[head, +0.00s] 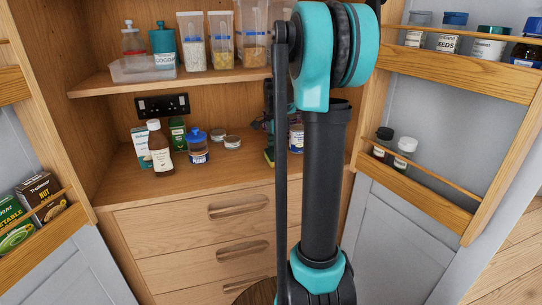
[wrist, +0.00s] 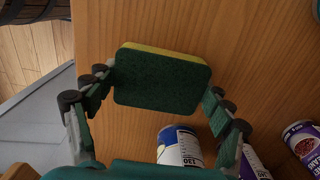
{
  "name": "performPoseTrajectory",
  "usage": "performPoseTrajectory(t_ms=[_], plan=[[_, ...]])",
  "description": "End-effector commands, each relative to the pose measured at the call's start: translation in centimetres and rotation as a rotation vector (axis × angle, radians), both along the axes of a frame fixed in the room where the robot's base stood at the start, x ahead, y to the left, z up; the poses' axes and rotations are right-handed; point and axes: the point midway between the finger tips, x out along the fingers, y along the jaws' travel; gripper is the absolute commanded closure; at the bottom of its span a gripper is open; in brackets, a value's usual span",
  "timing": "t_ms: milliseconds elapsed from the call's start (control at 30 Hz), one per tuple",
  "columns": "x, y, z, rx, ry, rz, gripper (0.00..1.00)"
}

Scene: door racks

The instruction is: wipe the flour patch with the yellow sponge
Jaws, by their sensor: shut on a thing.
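The sponge (wrist: 160,82) has a dark green scouring face and a yellow layer along its upper edge in the wrist view. My gripper (wrist: 158,88) is shut on it, with one finger at each short end. No flour patch can be made out in either view; my arm and the sponge cover part of the worktop (head: 232,170).
A blue-and-white tin (wrist: 180,147) stands close below the sponge in the wrist view, with purple-labelled containers (wrist: 302,142) to its right. A brown bottle (head: 159,150) and blue-lidded jar (head: 198,148) stand on the worktop's left. A shelf (head: 180,80) hangs above. Open door racks (head: 420,187) flank the cupboard.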

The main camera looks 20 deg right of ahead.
Motion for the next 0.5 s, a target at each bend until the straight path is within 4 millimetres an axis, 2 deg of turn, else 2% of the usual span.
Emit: performPoseTrajectory(t_ms=[167,500], plan=[[0.0,0.3,0.1,0.0,0.0,0.0,0.39],[0.0,2.8,0.0,0.0,0.0,0.002,0.39]])
